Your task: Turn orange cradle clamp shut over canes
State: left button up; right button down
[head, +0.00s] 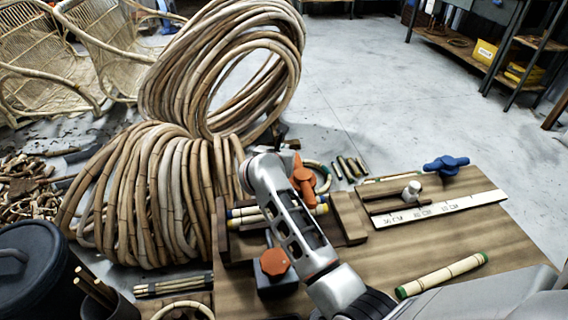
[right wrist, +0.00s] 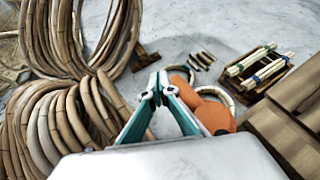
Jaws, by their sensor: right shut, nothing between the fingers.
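The wooden cradle (head: 349,219) stands on the bench board, with canes (head: 245,213) banded blue and yellow lying across it. The orange clamp (head: 303,184) stands up over the canes' far side. In the right wrist view the orange clamp (right wrist: 214,113) is just right of my right gripper (right wrist: 158,84). The teal fingers are shut and empty; I cannot tell whether they touch the clamp. My arm hides the middle of the cradle in the head view. An orange knob (head: 275,262) sits on a dark block at the cradle's near side. My left gripper is not seen.
Large rattan coils (head: 225,75) stand at the left and behind. A ruler strip (head: 440,209), a blue-handled tool (head: 445,164) and a green-ended cane (head: 442,275) lie on the board at right. A dark bin (head: 32,270) is at lower left.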

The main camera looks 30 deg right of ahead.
notch_tip(320, 180, up, 5)
jog(key=shift+r, duration=0.1)
dwell(0.6)
